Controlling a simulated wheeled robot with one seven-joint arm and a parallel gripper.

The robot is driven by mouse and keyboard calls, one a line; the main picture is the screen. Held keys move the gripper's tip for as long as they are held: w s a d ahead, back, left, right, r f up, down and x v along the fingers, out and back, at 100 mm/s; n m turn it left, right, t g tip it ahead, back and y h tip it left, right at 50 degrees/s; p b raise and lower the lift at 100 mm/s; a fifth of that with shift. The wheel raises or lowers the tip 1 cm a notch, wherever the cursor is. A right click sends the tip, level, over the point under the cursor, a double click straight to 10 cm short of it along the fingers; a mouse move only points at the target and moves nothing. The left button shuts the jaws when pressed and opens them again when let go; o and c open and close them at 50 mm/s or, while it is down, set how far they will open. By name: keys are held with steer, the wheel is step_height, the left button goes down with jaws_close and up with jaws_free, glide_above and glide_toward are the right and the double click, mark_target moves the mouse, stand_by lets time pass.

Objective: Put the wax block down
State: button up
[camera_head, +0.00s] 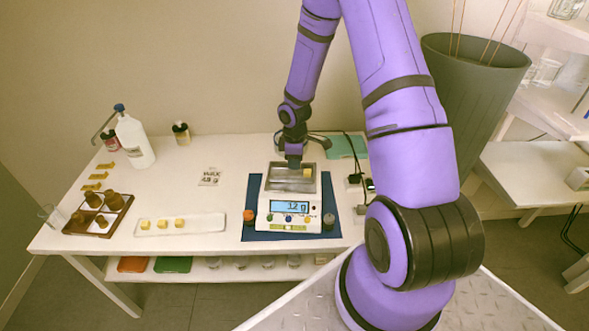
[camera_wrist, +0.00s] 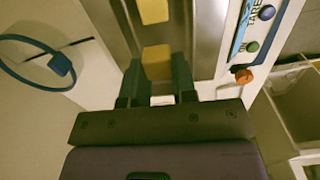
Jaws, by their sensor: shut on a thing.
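A yellow wax block (camera_wrist: 156,62) sits between the two fingers of my gripper (camera_wrist: 156,82) in the wrist view, and my gripper is shut on it. In the head view my gripper (camera_head: 293,163) is over the metal pan of the white scale (camera_head: 288,208), and the held block is hidden there. A second yellow block (camera_head: 307,173) is on the right part of the pan; it also shows in the wrist view (camera_wrist: 153,10), beyond the held one. The scale display is lit and shows a small gram value. I cannot tell whether the held block touches the pan.
The scale stands on a dark blue mat (camera_head: 340,222). A white tray (camera_head: 205,226) with three yellow blocks is to the left. Further left are a brown bottle rack (camera_head: 72,228) and a white wash bottle (camera_head: 135,143). A wax label card (camera_head: 210,177) lies behind the tray.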

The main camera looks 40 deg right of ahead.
mark_target(294, 175)
steer(key=shift+s+f, duration=0.1)
steer(key=shift+f, duration=1.6)
steer(key=shift+f, duration=0.1)
steer(key=o, duration=0.6)
